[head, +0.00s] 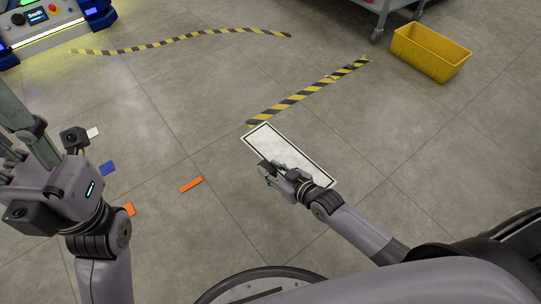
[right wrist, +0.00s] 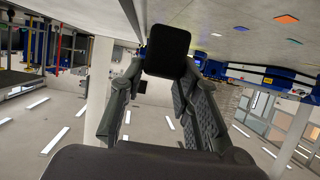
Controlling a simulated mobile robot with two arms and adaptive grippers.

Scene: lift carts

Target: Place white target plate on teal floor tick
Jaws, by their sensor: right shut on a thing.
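The white target plate (head: 290,154) is a long white rectangle with a black border line, in the middle of the head view. My right gripper (head: 276,172) is at its near long side and shut on it; its fingers partly hide the plate.
Floor marks lie left of the plate: white (head: 93,132), blue (head: 108,168), orange (head: 190,184) and another orange (head: 128,209). A yellow-black striped line (head: 310,92) runs beyond the plate. A yellow bin (head: 430,53) stands far right. The floor between the marks and plate is clear.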

